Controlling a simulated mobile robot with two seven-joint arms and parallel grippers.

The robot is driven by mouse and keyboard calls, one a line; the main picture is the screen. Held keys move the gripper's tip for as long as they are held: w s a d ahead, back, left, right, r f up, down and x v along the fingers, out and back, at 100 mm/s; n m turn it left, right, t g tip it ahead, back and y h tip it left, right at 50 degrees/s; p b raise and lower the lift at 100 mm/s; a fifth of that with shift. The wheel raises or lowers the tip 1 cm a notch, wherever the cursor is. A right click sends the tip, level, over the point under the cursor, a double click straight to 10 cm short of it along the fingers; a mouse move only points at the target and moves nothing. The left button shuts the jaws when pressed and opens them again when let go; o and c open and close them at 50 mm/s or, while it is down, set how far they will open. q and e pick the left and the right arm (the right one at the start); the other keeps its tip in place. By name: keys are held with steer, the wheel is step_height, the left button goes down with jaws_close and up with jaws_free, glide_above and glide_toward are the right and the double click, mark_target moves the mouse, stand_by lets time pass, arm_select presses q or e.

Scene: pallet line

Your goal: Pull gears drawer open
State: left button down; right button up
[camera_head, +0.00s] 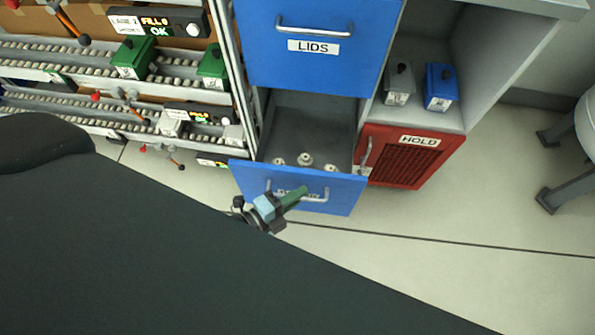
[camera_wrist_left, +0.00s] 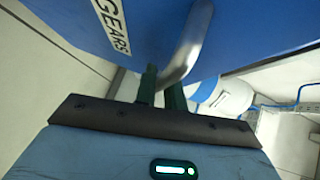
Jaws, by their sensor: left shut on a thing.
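The blue gears drawer (camera_head: 345,190) stands pulled out below the blue LIDS drawer (camera_head: 318,45) in the head view. Several small pale gears (camera_head: 305,159) lie inside on its grey floor. My left gripper (camera_head: 297,196) is at the drawer front, its fingers shut on the metal bar handle (camera_head: 325,196). In the left wrist view the GEARS label (camera_wrist_left: 112,24) shows on the drawer front, and the handle (camera_wrist_left: 188,45) runs down to the green fingers (camera_wrist_left: 160,92). My right gripper is in neither view.
A red HOLD bin (camera_head: 405,160) stands right of the drawer, below a shelf with a grey box (camera_head: 399,85) and a blue box (camera_head: 440,88). Roller lanes with green boxes (camera_head: 132,58) are at left.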

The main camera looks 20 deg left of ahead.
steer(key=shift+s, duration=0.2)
arm_select(q)
steer(key=c, duration=1.8)
jaws_free()
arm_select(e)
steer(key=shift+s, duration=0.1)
arm_select(q)
steer(key=shift+o, duration=0.2)
steer(key=shift+s+a, duration=0.1)
steer(key=v, duration=0.7)
steer(key=shift+s+a+p, duration=0.15)
steer(key=shift+s+p, duration=0.1)
steer(key=shift+p, duration=0.05)
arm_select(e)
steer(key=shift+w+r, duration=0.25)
